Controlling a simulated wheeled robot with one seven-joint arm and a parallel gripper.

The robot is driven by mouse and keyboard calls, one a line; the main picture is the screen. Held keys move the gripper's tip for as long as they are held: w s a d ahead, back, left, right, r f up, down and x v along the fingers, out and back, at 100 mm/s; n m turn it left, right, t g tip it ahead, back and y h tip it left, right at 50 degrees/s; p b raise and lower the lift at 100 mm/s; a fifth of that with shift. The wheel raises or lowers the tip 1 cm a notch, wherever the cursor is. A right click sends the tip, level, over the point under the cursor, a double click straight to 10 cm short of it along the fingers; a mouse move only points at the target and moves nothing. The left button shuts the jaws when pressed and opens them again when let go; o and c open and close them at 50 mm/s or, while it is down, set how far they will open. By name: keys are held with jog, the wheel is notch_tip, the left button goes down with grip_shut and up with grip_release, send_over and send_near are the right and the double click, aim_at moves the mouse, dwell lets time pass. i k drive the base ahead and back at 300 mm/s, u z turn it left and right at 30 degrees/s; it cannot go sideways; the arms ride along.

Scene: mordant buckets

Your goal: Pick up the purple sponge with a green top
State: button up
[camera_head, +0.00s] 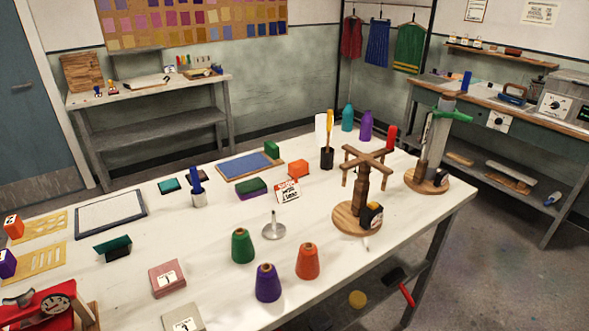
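The purple sponge with a green top (251,189) lies on the white table near its middle, just below the blue framed board. Its green layer faces up and its purple side shows underneath. A white card with red and black print stands close to its right. My gripper is not in view, and nothing is seen touching the sponge.
Around the sponge are a blue framed board (248,166), a printed card (287,190), an orange block (299,169), a metal spindle stand (273,229) and a white cup (199,198) with a blue handle. Thread cones (242,246) and a wooden swift (362,192) stand nearer and right.

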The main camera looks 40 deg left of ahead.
aim_at(255, 187)
jog(key=u, duration=0.6)
jog(key=i, duration=0.85)
jog(key=u, duration=1.45)
jog(key=i, duration=0.5)
jog(key=u, duration=0.45)
